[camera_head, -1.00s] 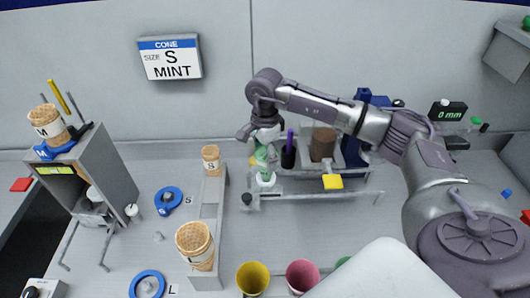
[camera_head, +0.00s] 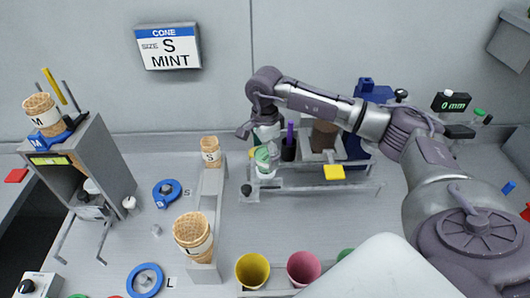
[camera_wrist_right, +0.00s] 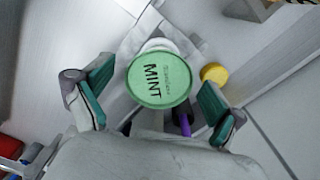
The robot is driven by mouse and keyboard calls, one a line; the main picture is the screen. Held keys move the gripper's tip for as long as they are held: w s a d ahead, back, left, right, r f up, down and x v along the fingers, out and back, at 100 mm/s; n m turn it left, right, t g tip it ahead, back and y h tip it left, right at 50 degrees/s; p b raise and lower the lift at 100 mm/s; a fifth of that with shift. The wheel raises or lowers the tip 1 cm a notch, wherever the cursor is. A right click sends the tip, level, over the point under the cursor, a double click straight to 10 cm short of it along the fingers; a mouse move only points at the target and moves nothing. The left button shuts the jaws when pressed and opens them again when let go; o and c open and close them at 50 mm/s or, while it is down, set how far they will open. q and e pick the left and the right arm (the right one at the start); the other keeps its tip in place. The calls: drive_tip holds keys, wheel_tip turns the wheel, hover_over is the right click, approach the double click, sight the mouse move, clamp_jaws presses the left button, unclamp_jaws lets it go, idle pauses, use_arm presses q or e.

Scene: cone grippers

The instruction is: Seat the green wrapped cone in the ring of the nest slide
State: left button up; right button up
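The green wrapped cone (camera_head: 266,156) is below my right gripper (camera_head: 266,136) in the head view. It sits at a white ring-like part (camera_head: 265,174) at the left end of a grey rail frame; how deep it sits cannot be told. In the right wrist view the cone (camera_wrist_right: 160,82) shows from above as a round green top printed MINT, a white rim partly visible behind it. My right gripper's teal-padded fingers (camera_wrist_right: 157,98) are spread on both sides, apart from the green top. My left gripper is not in view.
A purple stick stands in a dark cup (camera_head: 289,150) beside the cone, near a yellow tab (camera_head: 334,172). Waffle cones (camera_head: 194,236) stand on a grey rack to the left. Yellow (camera_head: 252,270) and pink (camera_head: 304,268) cups are in front.

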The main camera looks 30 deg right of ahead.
wheel_tip(320, 180, up, 12)
idle(0.7)
idle(0.7)
